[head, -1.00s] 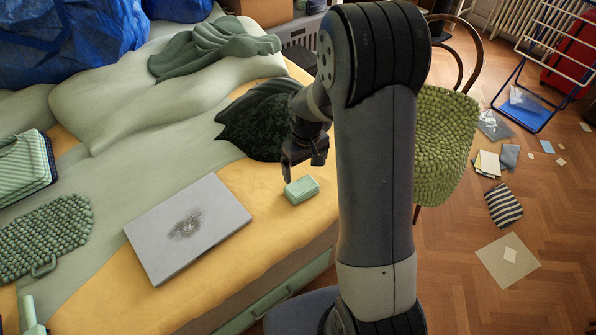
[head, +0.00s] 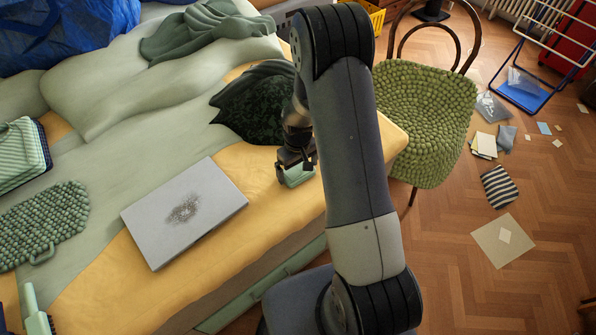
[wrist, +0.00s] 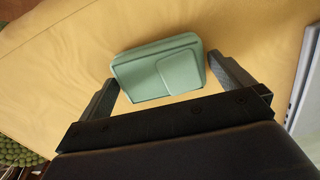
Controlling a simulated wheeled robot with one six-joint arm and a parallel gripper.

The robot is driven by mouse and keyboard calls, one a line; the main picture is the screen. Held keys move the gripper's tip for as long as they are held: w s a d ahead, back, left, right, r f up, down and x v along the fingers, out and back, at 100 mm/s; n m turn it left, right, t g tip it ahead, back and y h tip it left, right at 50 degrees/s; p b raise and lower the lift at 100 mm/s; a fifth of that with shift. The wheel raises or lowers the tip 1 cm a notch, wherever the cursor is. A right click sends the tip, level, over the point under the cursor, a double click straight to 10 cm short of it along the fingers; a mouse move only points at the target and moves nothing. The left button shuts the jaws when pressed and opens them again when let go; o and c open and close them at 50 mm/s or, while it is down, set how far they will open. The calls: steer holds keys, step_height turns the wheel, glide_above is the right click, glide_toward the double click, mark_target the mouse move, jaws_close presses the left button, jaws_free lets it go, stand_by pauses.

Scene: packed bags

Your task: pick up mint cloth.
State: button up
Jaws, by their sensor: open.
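The mint cloth (wrist: 158,70) looks like a small, neat rectangular pad with a squared panel on its face. It lies on the yellow cover near the bed's edge, and part of it shows under my gripper in the head view (head: 298,180). My gripper (wrist: 165,78) is open, with one finger to the left of the mint cloth and one to its right. The right finger is very close to it; I cannot tell whether it touches. In the head view my gripper (head: 296,166) hides the mint cloth's upper part.
A grey laptop-like slab (head: 184,212) lies left of my gripper. A dark green cloth (head: 250,108) lies just behind it, and a sage cloth (head: 205,32) farther back. A green knobbly chair (head: 425,125) stands to the right. The yellow cover in front is clear.

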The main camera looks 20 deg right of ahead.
mark_target(298, 170)
steer(key=shift+f, duration=0.4)
steer(key=c, duration=0.7)
steer(key=shift+r, duration=0.15)
steer(key=shift+c, duration=0.2)
step_height(298, 170, up, 10)
